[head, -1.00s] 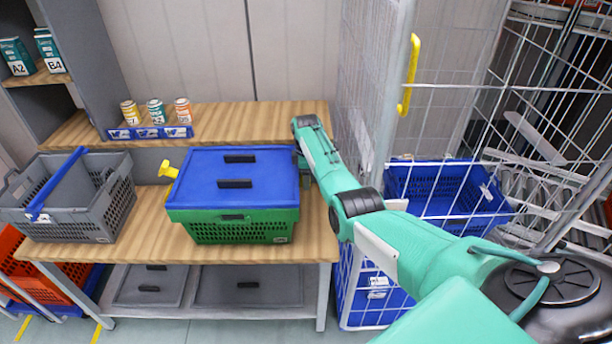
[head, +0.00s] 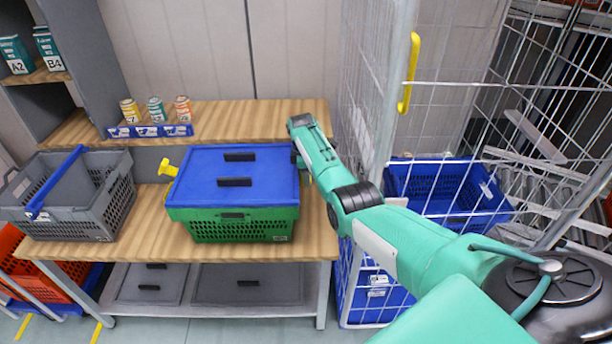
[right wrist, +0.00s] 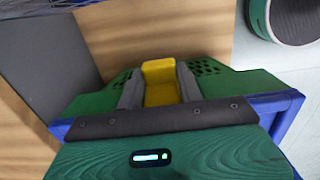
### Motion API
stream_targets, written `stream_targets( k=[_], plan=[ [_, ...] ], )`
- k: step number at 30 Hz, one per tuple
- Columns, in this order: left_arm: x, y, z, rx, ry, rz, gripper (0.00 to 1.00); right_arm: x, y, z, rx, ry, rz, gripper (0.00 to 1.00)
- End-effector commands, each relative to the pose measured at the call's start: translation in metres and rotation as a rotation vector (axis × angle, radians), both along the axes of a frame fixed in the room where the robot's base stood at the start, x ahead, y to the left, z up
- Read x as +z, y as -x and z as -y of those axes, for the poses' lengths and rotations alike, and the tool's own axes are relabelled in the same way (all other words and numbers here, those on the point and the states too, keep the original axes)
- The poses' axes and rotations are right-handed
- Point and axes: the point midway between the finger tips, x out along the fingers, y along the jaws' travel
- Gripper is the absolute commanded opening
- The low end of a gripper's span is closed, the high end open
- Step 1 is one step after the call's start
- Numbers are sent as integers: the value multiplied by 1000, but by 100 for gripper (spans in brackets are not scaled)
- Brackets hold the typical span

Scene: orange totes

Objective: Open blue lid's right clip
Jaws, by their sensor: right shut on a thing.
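The green tote (head: 235,230) stands on the wooden bench with the blue lid (head: 205,165) on top. My right gripper (right wrist: 161,84) is at the tote's right end, with its grey fingers on either side of the yellow right clip (right wrist: 160,72) and shut on it. The yellow left clip (head: 168,168) sticks out from the tote's left end. My left gripper is out of view.
A grey crate (head: 75,222) with a blue handle bar stands left of the tote. A mesh cage (head: 372,85) with a yellow handle (head: 410,75) is close to my right arm. Cans (head: 155,110) stand on the raised shelf behind.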

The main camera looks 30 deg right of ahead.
Motion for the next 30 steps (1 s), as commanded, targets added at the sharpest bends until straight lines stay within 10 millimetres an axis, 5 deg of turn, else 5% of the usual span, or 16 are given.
stream_targets(
  k=[30],
  plan=[
    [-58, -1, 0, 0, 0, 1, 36, 10, 4, 6, 0, 462, -283, 13]
  ],
)
